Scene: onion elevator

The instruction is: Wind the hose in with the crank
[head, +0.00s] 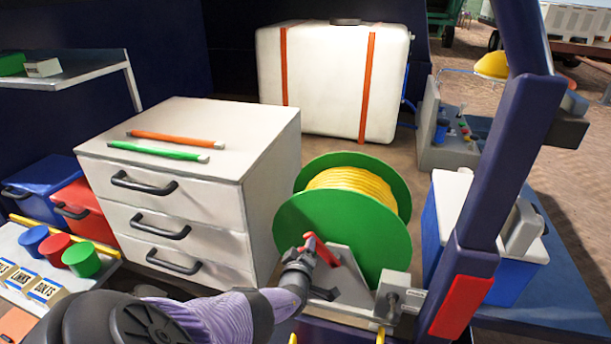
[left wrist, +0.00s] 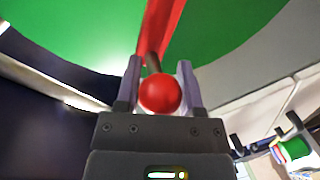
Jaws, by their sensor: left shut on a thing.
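The hose reel has green side discs (head: 325,225) with yellow hose (head: 352,185) wound on it, and stands on a grey bracket (head: 350,285). Its red crank arm (head: 322,250) is on the near disc. My left gripper (head: 300,258) is at the crank. In the left wrist view the fingers (left wrist: 160,85) are on either side of the crank's round red knob (left wrist: 160,93), shut on its handle. The red crank arm (left wrist: 165,25) runs up from it, in front of the green disc (left wrist: 70,35). My right gripper does not show.
A white drawer cabinet (head: 190,190) stands left of the reel. A blue cooler box (head: 490,235) and a dark post (head: 500,150) stand to its right. A white tank (head: 330,80) is behind. A metal block with a knob (head: 398,295) is right of the bracket.

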